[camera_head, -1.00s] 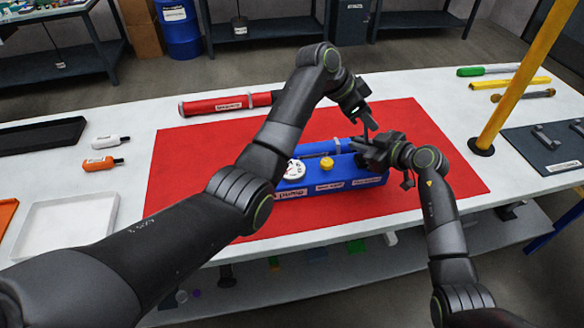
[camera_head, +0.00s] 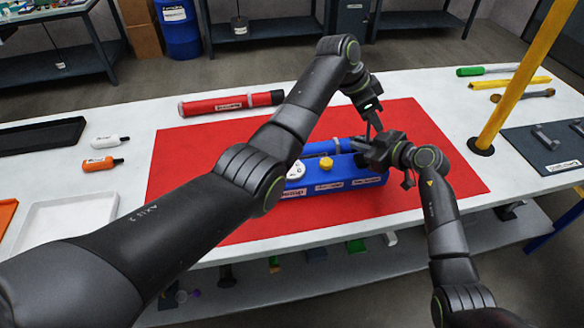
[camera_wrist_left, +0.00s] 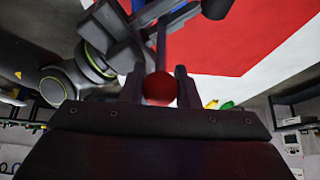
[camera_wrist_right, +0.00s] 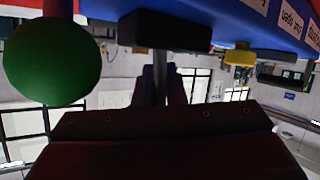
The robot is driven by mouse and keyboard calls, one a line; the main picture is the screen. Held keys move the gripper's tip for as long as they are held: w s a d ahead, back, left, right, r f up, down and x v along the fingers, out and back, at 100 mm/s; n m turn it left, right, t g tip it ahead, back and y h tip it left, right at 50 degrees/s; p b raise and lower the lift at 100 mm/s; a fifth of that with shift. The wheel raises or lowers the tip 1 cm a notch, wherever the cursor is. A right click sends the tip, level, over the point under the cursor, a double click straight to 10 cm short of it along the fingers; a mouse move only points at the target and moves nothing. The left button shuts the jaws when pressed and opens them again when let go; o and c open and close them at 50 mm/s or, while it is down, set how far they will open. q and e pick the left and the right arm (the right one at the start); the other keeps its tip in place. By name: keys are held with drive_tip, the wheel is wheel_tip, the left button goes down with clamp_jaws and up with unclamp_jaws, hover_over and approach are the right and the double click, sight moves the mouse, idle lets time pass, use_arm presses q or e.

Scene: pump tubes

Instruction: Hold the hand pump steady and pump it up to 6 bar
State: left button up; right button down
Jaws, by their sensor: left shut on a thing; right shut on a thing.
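The blue hand pump (camera_head: 345,180) lies on the red mat (camera_head: 440,165), with a yellow cap (camera_head: 326,163) on top. Its round white gauge (camera_head: 295,171) is partly covered by my left arm; the reading is too small to tell. My left gripper (camera_head: 371,110) is shut on the pump's upright grey lever (camera_wrist_left: 161,45), around its red ball end (camera_wrist_left: 160,88). My right gripper (camera_head: 370,154) is at the pump's right end, shut on a grey bar (camera_wrist_right: 160,65) below a black block on the pump. A green ball (camera_wrist_right: 52,62) shows beside it in the right wrist view.
A red cylinder (camera_head: 225,105) lies behind the pump. A yellow post (camera_head: 513,85) rises at right, near several tools. The mat's right part is clear.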

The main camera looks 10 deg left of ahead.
use_arm(q)
drive_tip(key=shift+s+d+r, duration=0.1)
drive_tip(key=shift+d+r, duration=0.1)
drive_tip(key=shift+d, duration=0.1)
drive_tip(key=shift+d+r, duration=0.1)
drive_tip(key=shift+d, duration=0.3)
drive_tip(key=shift+w+d+y, duration=0.2)
drive_tip(key=shift+d+y, duration=0.15)
drive_tip(key=shift+y, duration=0.15)
clamp_jaws()
drive_tip(key=shift+a, duration=0.15)
drive_tip(key=shift+w, duration=0.1)
idle(0.6)
idle(0.7)
